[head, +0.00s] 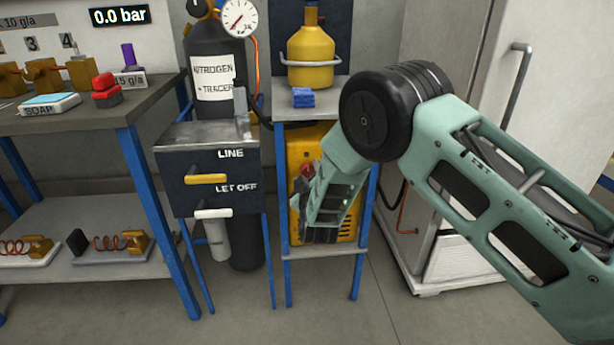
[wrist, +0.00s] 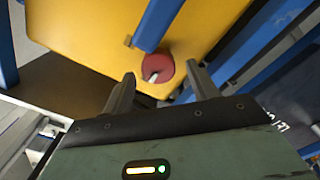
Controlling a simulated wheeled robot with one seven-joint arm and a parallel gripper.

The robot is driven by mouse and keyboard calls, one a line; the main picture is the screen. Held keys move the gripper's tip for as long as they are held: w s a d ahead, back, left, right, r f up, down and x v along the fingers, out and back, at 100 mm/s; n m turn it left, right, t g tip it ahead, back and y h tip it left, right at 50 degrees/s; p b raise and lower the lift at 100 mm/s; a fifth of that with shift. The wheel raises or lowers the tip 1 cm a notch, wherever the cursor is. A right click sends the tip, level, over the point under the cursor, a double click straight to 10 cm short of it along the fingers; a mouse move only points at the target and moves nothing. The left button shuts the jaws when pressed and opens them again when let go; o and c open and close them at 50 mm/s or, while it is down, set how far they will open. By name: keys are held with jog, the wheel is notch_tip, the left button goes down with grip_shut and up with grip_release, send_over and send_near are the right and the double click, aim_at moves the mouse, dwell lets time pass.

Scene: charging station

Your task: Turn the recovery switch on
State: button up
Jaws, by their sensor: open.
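The yellow machine (head: 348,226) stands on the lower part of a blue-framed stand. A round red knob (head: 307,170) with a white pointer is on it, which I take to be the recovery switch. In the wrist view the knob (wrist: 158,68) is on the yellow panel (wrist: 90,35), its pointer slanting. My gripper (wrist: 160,80) is open and empty, its two fingers on either side of the knob's lower part in the picture. I cannot tell whether they touch it. In the head view my arm covers part of the machine.
A blue bar (wrist: 160,22) lies close above the knob in the wrist view. In the head view, the LINE / LET OFF box (head: 206,188) with a yellow handle is left of the machine. A white cabinet (head: 440,130) stands at right. The floor in front is clear.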

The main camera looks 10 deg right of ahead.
jog(key=shift+w, duration=0.65)
jog(key=c, duration=1)
jog(key=m+b, duration=0.1)
jog(key=m, duration=0.4)
jog(key=shift+d+m+b, duration=0.15)
jog(key=shift+m+b, duration=0.15)
jog(key=shift+m, duration=0.1)
jog(key=m+b, duration=0.2)
jog(key=m, duration=0.4)
jog(key=shift+d, duration=0.1)
